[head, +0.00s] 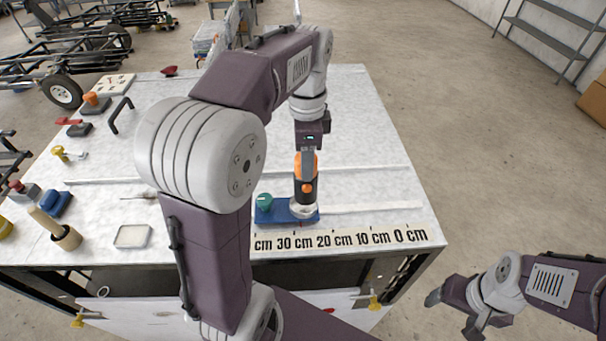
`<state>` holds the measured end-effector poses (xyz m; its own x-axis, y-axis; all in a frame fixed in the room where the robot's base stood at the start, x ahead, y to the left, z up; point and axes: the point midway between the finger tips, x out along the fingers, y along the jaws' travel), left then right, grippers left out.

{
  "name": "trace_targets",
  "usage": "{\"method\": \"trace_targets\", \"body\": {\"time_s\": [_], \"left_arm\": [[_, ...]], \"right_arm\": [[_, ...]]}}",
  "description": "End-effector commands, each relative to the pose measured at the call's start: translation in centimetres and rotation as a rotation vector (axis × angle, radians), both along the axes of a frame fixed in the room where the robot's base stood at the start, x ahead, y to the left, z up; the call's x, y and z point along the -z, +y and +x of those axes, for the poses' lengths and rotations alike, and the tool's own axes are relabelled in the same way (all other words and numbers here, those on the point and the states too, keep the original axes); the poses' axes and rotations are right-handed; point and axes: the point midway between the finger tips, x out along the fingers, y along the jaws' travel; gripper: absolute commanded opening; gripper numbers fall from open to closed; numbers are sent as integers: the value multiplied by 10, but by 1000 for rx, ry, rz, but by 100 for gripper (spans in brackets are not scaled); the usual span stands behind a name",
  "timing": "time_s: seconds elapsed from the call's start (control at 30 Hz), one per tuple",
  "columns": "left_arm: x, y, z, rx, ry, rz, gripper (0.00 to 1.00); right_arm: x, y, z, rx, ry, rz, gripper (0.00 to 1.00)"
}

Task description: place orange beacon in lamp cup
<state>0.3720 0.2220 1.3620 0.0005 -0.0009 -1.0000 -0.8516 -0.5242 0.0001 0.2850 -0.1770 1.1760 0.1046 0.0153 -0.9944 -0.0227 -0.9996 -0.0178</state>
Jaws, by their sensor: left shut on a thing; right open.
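The orange beacon (307,187) is in the jaws of my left gripper (306,193), which points down near the table's front edge. The gripper is shut on it. Just below is a round pale, glassy cup (303,211), which looks like the lamp cup, at the right end of a blue base (283,214). The beacon appears over the cup; whether it touches the cup cannot be told, as the fingers hide part of it. My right gripper (458,309) is open and empty, off the table at the lower right.
A green knob-like beacon (264,201) stands at the left end of the blue base. A printed centimetre scale (341,239) runs along the front edge. A small square dish (132,236) and a wooden mallet (58,232) lie left. The table's right side (375,130) is clear.

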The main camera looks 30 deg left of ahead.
Motion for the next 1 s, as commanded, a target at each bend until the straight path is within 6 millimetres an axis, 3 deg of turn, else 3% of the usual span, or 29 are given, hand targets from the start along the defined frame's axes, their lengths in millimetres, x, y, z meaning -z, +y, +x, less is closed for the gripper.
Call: {"method": "trace_targets", "body": {"time_s": [0.2, 0.43, 0.77, 0.8, 0.87, 1.0], "left_arm": [[7, 7, -3, 1, 1, -1, 0], [41, 6, -3, 2, 1, 0, 0], [47, 6, -2, 1, -1, 0, 0], [47, 6, -2, 1, -1, 0, 50], [47, 6, -2, 1, -1, 0, 66], [46, 6, -2, 1, -1, 1, 66]], "right_arm": [[-2, 0, 0, 0, 0, 0, 76], [-8, 0, 0, 0, 0, 0, 76], [-5, 0, 0, 0, 0, 0, 76], [-5, 0, 0, 0, 0, 0, 76], [-5, 0, 0, 0, 0, 0, 76], [-5, 0, 0, 0, 0, 0, 76]]}}
